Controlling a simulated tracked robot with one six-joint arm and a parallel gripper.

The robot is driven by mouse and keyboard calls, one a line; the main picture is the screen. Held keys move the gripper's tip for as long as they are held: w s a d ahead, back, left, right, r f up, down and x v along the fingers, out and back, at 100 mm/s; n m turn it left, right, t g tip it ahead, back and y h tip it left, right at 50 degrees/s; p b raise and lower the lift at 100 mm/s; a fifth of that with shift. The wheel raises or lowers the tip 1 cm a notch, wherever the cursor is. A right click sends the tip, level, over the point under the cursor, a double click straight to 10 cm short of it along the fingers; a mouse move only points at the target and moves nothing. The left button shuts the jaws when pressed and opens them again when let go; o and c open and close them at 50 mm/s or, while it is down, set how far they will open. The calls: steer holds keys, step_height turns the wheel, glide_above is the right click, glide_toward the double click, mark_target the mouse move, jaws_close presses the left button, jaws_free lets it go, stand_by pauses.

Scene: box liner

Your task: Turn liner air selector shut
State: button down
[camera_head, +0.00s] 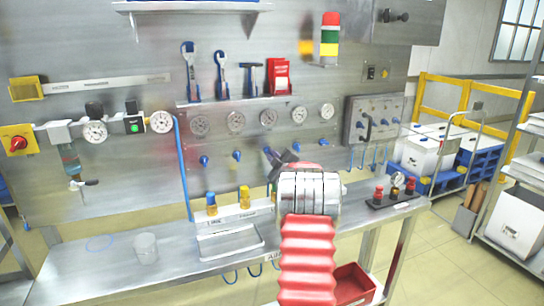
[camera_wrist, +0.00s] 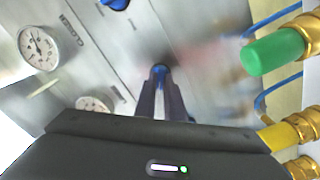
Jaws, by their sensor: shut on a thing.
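A steel wall panel (camera_head: 325,165) carries a row of round gauges (camera_head: 235,121) with blue selector handles below them. My gripper (camera_head: 272,155) is at this row, right of two free blue selectors (camera_head: 237,156). In the wrist view, my gripper's dark fingers (camera_wrist: 161,85) are shut on a blue selector handle (camera_wrist: 160,69), and only its end shows between the tips. A printed word reading like CLOSED (camera_wrist: 76,34) lies between a gauge (camera_wrist: 39,48) and another blue selector (camera_wrist: 116,3). Which selector I hold cannot be read from its label.
A steel bench (camera_head: 105,268) runs below the panel, with a clear cup (camera_head: 145,248) and a white tray (camera_head: 230,243). Blue and yellow fittings (camera_head: 244,197) stand close left of my arm. In the wrist view, a green-capped brass fitting (camera_wrist: 275,52) is close on the right.

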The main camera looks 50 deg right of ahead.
steer(key=shift+w+a+f+n, duration=0.1)
steer(key=shift+f+n, duration=0.05)
steer(key=shift+n, duration=1.7)
steer(key=shift+a+f+n, duration=0.1)
steer(key=shift+f+n, duration=0.05)
steer(key=shift+n, duration=1.7)
steer(key=c, duration=1.8)
jaws_free()
steer(key=shift+d+r, duration=0.1)
steer(key=shift+c, duration=0.2)
steer(key=v, duration=1.4)
steer(key=shift+d, duration=0.1)
